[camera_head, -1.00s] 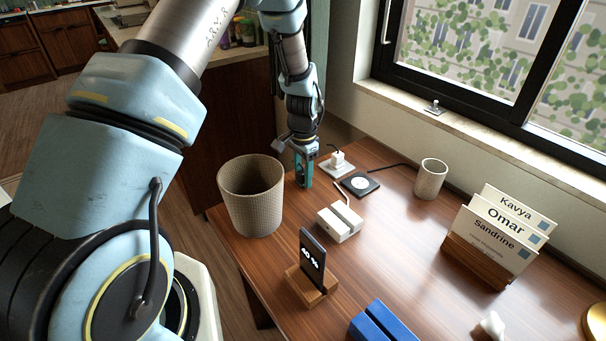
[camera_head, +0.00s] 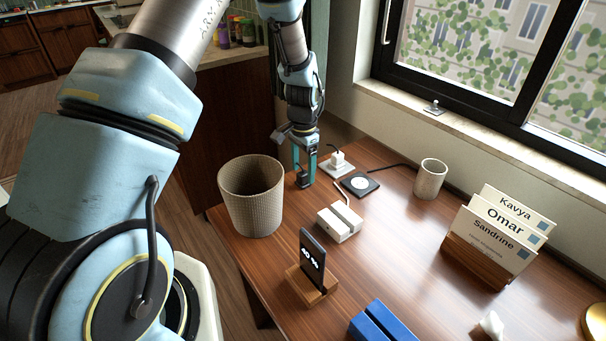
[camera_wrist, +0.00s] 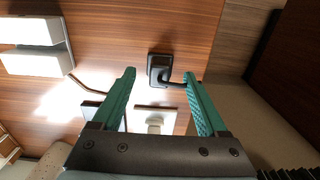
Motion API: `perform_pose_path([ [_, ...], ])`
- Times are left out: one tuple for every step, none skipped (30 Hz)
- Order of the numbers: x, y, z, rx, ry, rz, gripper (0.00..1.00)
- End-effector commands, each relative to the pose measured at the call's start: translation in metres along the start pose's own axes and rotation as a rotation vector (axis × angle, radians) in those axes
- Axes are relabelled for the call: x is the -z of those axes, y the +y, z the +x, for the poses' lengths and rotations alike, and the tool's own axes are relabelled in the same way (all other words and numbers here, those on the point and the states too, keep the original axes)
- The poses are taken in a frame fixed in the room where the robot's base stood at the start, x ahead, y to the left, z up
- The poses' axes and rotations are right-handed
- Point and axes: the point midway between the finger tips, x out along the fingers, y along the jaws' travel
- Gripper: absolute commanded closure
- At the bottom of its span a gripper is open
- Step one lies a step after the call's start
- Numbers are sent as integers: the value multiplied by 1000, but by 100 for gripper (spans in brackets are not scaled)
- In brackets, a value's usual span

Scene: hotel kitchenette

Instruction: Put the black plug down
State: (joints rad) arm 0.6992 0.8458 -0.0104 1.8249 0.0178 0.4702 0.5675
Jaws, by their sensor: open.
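The black plug (camera_head: 303,181) is on the wooden table, between the basket and the white wall socket plate. In the wrist view the black plug (camera_wrist: 159,68) lies just beyond the gap between the teal fingertips, with its dark cable running to the right. My gripper (camera_head: 305,178) points down at the table's back left and is open. In the wrist view my gripper (camera_wrist: 161,76) has its two fingers apart on either side, and neither visibly holds the plug.
A woven basket (camera_head: 250,197) stands close to the left. A white socket plate with a white plug (camera_head: 338,161) and a black charging pad (camera_head: 360,185) are close to the right. A white block (camera_head: 340,222) and a phone stand (camera_head: 312,283) are nearer.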

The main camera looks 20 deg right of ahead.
Motion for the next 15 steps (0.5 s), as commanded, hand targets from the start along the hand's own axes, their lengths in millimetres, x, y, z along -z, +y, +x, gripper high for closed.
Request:
perform_pose_path([
  [1,0,-8,2,4,-1,24],
  [1,0,-14,3,5,-1,24],
  [1,0,-22,2,4,-1,24],
  [1,0,-29,2,5,-1,24],
  [0,0,-35,2,4,-1,24],
  [1,0,-45,2,5,-2,24],
  [0,0,-51,2,4,-2,24],
  [0,0,-57,2,5,-2,24],
  [0,-1,-65,2,4,-2,24],
  [0,-1,-71,2,4,-2,24],
  [0,-1,-76,2,3,-2,24],
  [0,0,-82,2,3,-2,24],
  [0,0,-86,1,2,-1,24],
  [0,0,-90,1,2,-1,24],
  [0,0,-94,1,2,-1,24],
])
